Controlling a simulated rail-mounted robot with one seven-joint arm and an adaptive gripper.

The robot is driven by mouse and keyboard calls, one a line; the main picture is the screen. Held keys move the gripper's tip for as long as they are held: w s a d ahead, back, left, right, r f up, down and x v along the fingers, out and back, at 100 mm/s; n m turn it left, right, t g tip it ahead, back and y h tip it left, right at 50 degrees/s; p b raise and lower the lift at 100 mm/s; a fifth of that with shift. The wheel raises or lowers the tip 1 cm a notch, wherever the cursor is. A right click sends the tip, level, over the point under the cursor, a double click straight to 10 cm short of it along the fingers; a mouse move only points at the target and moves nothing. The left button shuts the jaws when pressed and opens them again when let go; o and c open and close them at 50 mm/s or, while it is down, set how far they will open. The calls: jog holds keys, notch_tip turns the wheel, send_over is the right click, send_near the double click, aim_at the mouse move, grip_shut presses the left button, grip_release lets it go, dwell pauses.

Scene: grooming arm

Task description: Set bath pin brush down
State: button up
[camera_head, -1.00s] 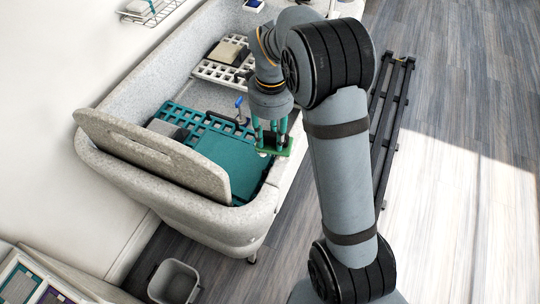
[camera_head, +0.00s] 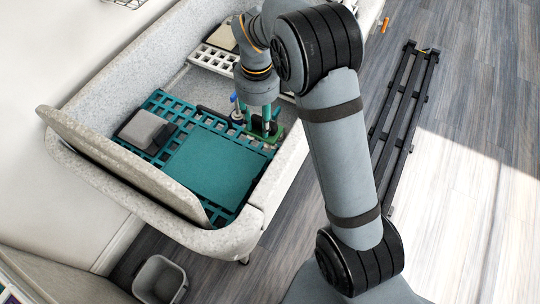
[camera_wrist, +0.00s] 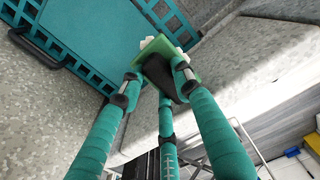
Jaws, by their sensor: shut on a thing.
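My gripper (camera_head: 259,120), with teal fingers, is shut on the green brush (camera_head: 274,139). The brush is over the right edge of the teal grid rack (camera_head: 158,98) inside the tub, beside the tub's right rim (camera_head: 292,152). In the wrist view the brush (camera_wrist: 150,47) is between the fingertips (camera_wrist: 160,82), with a dark part between them and pale bits at its edges. The teal grid (camera_wrist: 103,70) lies beyond it to the left. I cannot tell whether the brush touches the grid or rim.
A flat teal mat (camera_head: 208,166) covers the grid's middle; a grey block (camera_head: 146,130) sits at its left. A blue-topped item (camera_head: 236,112) stands close left of my gripper. A white rack (camera_head: 212,60) is farther back. A grey bin (camera_head: 160,280) stands on the floor.

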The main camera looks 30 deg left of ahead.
aim_at(257, 132)
jog(key=f+b, duration=0.1)
jog(key=f, duration=0.1)
jog(key=s+f+b, duration=0.1)
jog(key=f+b, duration=0.1)
jog(key=shift+s, duration=0.15)
jog(key=f+p, duration=0.1)
jog(key=f, duration=0.9)
jog(key=shift+w, duration=0.2)
jog(key=shift+f, duration=0.2)
jog(key=o, duration=1)
jog(key=shift+r, duration=0.15)
jog(key=shift+a+r, duration=0.1)
jog(key=shift+r, duration=0.15)
notch_tip(257, 132, up, 12)
jog(key=shift+f+b, duration=0.2)
jog(key=shift+b, duration=0.1)
